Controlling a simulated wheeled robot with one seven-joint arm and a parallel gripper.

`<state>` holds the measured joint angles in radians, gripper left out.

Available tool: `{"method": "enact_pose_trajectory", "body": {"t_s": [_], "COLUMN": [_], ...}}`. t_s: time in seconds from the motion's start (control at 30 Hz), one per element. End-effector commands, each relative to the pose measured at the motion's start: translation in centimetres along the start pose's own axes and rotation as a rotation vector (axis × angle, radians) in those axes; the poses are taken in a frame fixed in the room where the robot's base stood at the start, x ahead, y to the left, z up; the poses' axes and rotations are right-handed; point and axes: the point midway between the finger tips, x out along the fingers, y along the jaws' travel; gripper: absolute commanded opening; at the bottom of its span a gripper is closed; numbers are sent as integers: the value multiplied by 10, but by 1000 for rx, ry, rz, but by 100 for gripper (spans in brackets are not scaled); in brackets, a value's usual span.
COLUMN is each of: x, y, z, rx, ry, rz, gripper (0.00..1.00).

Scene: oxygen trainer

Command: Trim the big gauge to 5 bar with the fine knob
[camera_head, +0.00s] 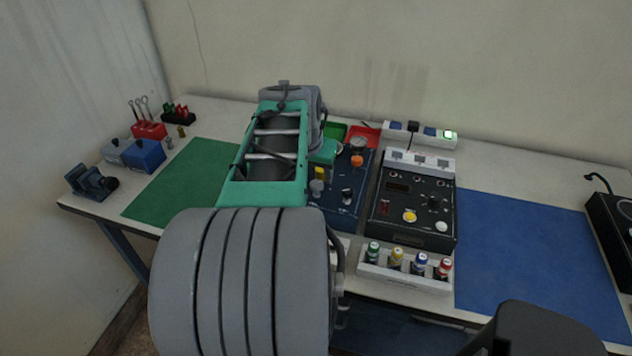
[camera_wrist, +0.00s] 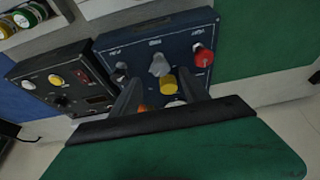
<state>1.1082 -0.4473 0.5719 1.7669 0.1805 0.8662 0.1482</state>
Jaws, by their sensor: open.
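The dark blue panel (camera_head: 341,200) stands on the table right of my arm, and shows in the wrist view (camera_wrist: 128,58). It carries a yellow knob (camera_wrist: 168,84), a grey knob (camera_wrist: 158,65), a red knob (camera_wrist: 203,55) and an orange knob (camera_head: 357,161). I cannot read which one is the fine knob. A round gauge (camera_head: 358,143) sits at the panel's back; its needle is too small to read. My gripper (camera_wrist: 158,84) is open over the panel, its fingers either side of the yellow knob in the picture; contact cannot be told. My arm hides part of the panel.
A black box with knobs (camera_head: 411,234) stands close right of the panel. A rack of small bottles (camera_head: 405,273) is in front of it. Red (camera_head: 372,134) and green trays lie behind. The blue mat (camera_head: 530,250) is clear.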

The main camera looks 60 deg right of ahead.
Motion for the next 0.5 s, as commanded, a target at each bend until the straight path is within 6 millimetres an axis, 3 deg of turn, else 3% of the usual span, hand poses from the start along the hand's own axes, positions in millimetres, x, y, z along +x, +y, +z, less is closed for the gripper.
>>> {"method": "enact_pose_trajectory", "body": {"t_s": [0.2, 0.5], "x": [38, 48], "y": [0, -1], "z": [0, 0], "rx": [-1, -2], "ry": [-3, 0], "rz": [0, -1], "gripper": [53, 53]}}
